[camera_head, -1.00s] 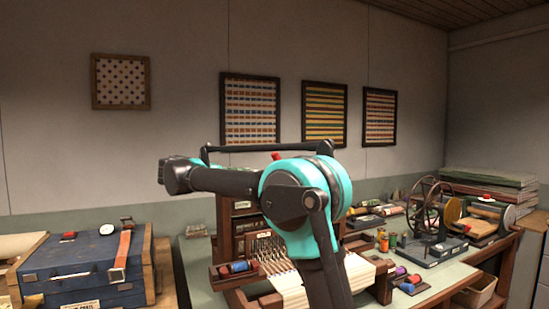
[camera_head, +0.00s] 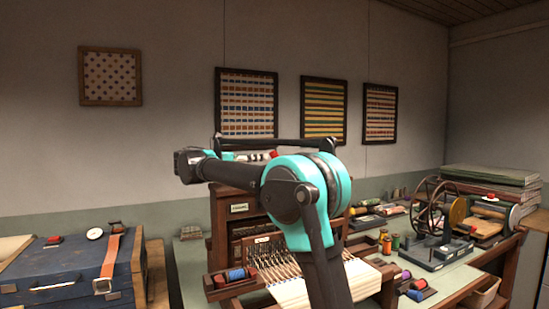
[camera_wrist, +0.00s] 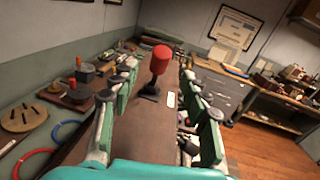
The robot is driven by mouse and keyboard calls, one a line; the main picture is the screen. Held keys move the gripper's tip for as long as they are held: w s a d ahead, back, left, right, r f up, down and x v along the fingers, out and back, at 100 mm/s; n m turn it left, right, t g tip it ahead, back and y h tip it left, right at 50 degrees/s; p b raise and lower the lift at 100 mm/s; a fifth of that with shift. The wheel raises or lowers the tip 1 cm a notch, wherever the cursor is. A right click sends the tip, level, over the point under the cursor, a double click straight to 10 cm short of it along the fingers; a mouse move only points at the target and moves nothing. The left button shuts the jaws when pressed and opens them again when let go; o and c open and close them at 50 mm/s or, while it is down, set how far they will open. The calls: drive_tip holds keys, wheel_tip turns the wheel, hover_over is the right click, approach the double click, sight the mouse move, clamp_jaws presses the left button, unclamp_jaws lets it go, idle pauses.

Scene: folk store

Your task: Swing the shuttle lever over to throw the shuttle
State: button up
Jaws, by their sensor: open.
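The shuttle lever is a red knob (camera_wrist: 161,60) on a short dark stem that rises from a dark base on a brown wooden top (camera_wrist: 140,125). In the wrist view it stands near the middle, between the tips of my open gripper (camera_wrist: 158,74) in the picture. I cannot tell how far ahead of the fingers it is, and no contact shows. A small white label (camera_wrist: 171,99) lies beside its base. In the head view, the loom (camera_head: 222,215) with white warp threads stands behind my arm, and a red bit (camera_head: 274,154) shows above it. My arm hides much of the loom's top.
A blue chest (camera_head: 70,268) stands at left. A spoked wheel device (camera_head: 435,208) and thread spools stand on the right bench. In the wrist view, small tools and a blue ring (camera_wrist: 62,133) lie at left, and grey drawers (camera_wrist: 222,88) stand at right.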

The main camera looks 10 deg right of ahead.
drive_tip(key=x, duration=0.8)
clamp_jaws()
